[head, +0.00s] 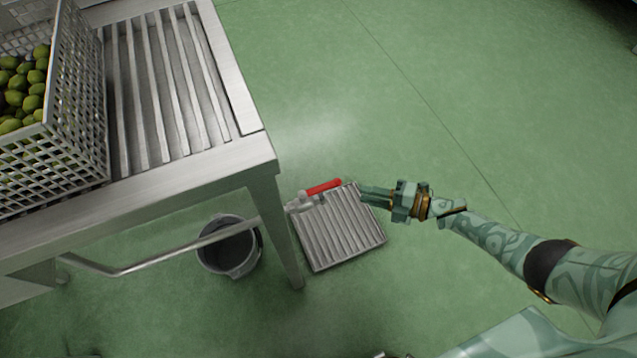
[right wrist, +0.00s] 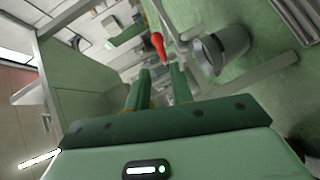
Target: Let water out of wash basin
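A red lever handle (head: 324,187) sits on a valve (head: 300,203) at the end of a metal drain pipe (head: 190,243). In the head view the lever points right, roughly along the pipe's line. My right gripper (head: 362,193) is just right of the lever's tip, its fingers pointing at it. In the right wrist view the fingers (right wrist: 158,77) are apart with nothing between them. The red lever (right wrist: 158,45) shows beyond their tips, apparently not touched. The inside of the wash basin and any water are not seen. My left gripper is not in view.
A grey bucket (head: 230,262) is under the pipe, a floor grate (head: 340,245) below the valve. Green floor to the right is clear.

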